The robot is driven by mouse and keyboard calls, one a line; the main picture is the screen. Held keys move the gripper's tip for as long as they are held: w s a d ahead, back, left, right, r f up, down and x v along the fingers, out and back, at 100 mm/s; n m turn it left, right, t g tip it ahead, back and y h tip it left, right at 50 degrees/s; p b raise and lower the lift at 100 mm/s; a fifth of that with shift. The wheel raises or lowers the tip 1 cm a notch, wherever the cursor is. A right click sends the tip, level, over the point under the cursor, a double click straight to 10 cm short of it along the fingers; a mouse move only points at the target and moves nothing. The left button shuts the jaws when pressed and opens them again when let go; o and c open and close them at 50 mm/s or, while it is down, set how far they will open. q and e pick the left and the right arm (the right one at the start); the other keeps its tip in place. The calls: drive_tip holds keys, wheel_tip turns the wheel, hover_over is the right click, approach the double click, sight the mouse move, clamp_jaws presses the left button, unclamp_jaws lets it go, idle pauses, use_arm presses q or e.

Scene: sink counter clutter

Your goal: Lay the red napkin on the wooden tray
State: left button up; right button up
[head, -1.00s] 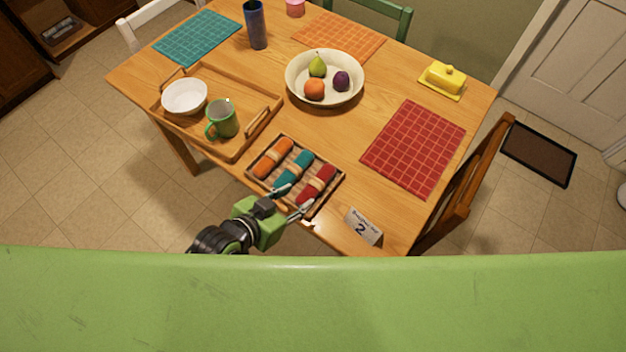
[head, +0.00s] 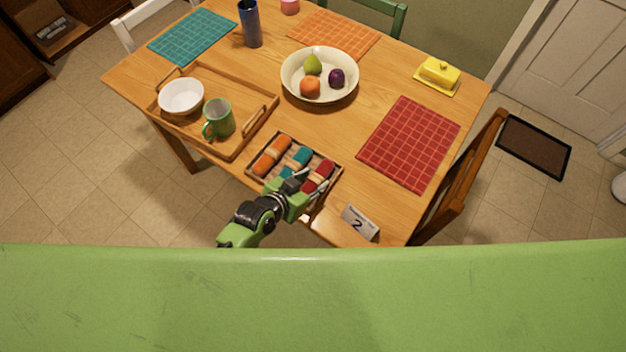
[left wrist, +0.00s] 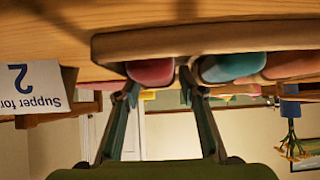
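The red napkin (head: 319,174) lies rolled with a pale band in a small basket (head: 262,181), beside a teal and an orange napkin. In the left wrist view, the red napkin's end (left wrist: 150,71) shows under the basket's rim (left wrist: 200,41). My left gripper (head: 312,180) is over the basket at the red napkin, with its fingers apart. In the left wrist view its fingertips (left wrist: 160,80) flank the napkin's end; contact cannot be told. The wooden tray (head: 242,92) lies at left, holding a white bowl (head: 181,96) and a green mug (head: 219,117). My right gripper is not in view.
A fruit bowl (head: 319,92) stands behind the basket. A card marked 2 (head: 359,223) stands to its right at the table edge. A red placemat (head: 410,143) lies at right. The tray has bare wood behind and right of the mug.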

sight(322, 169)
use_arm(q)
drive_tip(key=shift+w+d, duration=0.15)
drive_tip(key=shift+w, duration=0.05)
drive_tip(key=c, duration=1)
drive_tip(key=shift+r, duration=0.1)
drive_tip(key=shift+r, duration=0.5)
wheel_tip(322, 169, up, 2)
drive_tip(key=shift+s+r+b, duration=0.1)
drive_tip(key=shift+b, duration=0.35)
drive_tip(key=s+r, duration=0.4)
drive_tip(key=shift+r, duration=0.2)
drive_tip(key=s+r, duration=0.1)
drive_tip(key=s, duration=0.2)
drive_tip(key=s+r+b, duration=0.1)
drive_tip(key=s+r, duration=0.1)
drive_tip(key=s, duration=0.1)
drive_tip(key=s+r, duration=0.2)
drive_tip(key=s, duration=0.1)
drive_tip(key=shift+s+a+r+b, duration=0.1)
drive_tip(key=shift+s+a+b, duration=0.2)
drive_tip(key=shift+s+b, duration=0.1)
